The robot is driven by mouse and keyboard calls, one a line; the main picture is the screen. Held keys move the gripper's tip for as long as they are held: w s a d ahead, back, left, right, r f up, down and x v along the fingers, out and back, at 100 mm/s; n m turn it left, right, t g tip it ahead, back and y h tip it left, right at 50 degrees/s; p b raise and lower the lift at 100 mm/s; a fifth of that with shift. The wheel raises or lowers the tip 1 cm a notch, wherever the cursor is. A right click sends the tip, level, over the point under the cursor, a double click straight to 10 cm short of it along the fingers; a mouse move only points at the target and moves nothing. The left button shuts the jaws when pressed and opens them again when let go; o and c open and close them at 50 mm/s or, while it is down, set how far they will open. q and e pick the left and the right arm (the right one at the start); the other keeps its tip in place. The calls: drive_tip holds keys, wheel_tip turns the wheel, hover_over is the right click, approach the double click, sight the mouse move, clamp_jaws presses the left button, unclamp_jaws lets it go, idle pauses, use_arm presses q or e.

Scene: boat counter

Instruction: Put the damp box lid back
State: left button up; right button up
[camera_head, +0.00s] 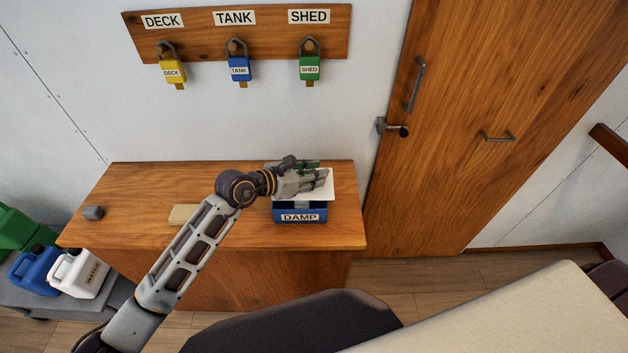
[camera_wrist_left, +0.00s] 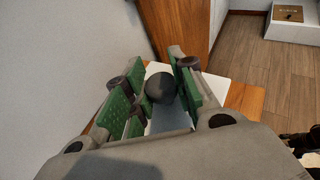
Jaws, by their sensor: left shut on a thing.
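The damp box (camera_head: 300,214) is a blue box labelled DAMP on the wooden counter, right of its middle. Its lid (camera_head: 322,194) is a white plate over the box, sticking out past the box's right side in the head view. My left gripper (camera_head: 318,180) is above the lid. In the left wrist view its green-padded fingers (camera_wrist_left: 157,78) are shut around the lid's dark round knob (camera_wrist_left: 161,88), with the white lid plate (camera_wrist_left: 215,86) below. I cannot tell whether the lid touches the box. My right gripper is not in view.
Yellow, blue and green padlocks hang on the wall board (camera_head: 270,42). A wooden door (camera_head: 460,170) stands right. Jugs (camera_head: 80,272) stand at lower left.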

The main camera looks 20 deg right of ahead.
use_arm(q)
wheel_tip(320, 180, down, 3)
drive_tip(key=shift+r, duration=0.2)
drive_tip(key=shift+f, duration=0.2)
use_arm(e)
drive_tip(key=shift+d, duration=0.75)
use_arm(q)
drive_tip(key=shift+f, duration=0.2)
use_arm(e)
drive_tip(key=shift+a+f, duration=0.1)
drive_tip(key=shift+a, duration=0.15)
